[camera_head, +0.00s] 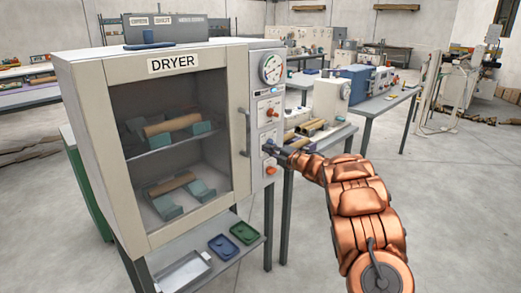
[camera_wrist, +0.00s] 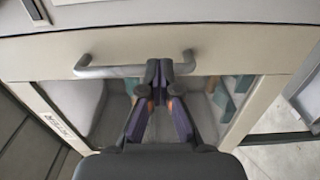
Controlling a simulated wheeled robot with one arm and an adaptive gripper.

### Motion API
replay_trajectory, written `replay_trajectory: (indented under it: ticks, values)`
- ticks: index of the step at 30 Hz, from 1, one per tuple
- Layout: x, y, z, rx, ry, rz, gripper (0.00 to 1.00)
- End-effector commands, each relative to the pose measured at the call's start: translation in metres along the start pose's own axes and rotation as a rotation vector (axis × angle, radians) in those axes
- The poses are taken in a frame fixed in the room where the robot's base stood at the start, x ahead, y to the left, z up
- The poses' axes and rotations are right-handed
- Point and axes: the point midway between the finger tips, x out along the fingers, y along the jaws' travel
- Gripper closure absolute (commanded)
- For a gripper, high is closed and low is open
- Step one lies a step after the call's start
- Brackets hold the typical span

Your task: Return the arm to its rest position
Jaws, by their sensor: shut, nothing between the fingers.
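My copper-coloured arm reaches from the lower right to the front of the dryer in the head view. My gripper (camera_head: 268,148) is at its end, near the dryer's control panel and to the right of the door handle (camera_head: 244,132). In the wrist view my gripper (camera_wrist: 159,70) is shut and empty. Its fingertips overlap the right part of the handle (camera_wrist: 108,72); I cannot tell whether they touch it. The dryer (camera_head: 90,75) has its glass door closed. Behind the glass are two brown tubes, an upper one (camera_head: 172,124) and a lower one (camera_head: 171,184), on supports.
A green tray (camera_head: 244,233), a blue tray (camera_head: 223,247) and a metal tray (camera_head: 184,270) lie on the shelf below the dryer. Benches with machines, including a blue one (camera_head: 356,80), stand behind my arm. Open floor lies to the right.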

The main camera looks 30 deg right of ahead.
Motion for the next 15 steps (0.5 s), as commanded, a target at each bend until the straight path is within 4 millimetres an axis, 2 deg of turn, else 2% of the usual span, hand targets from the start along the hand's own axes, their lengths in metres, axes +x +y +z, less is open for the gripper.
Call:
replay_trajectory:
  ticks: [7,15]
  values:
    - [-0.033,-0.002,-0.001,0.000,0.000,-0.001,1.00]
    - [-0.048,0.001,-0.002,-0.002,0.003,0.001,1.00]
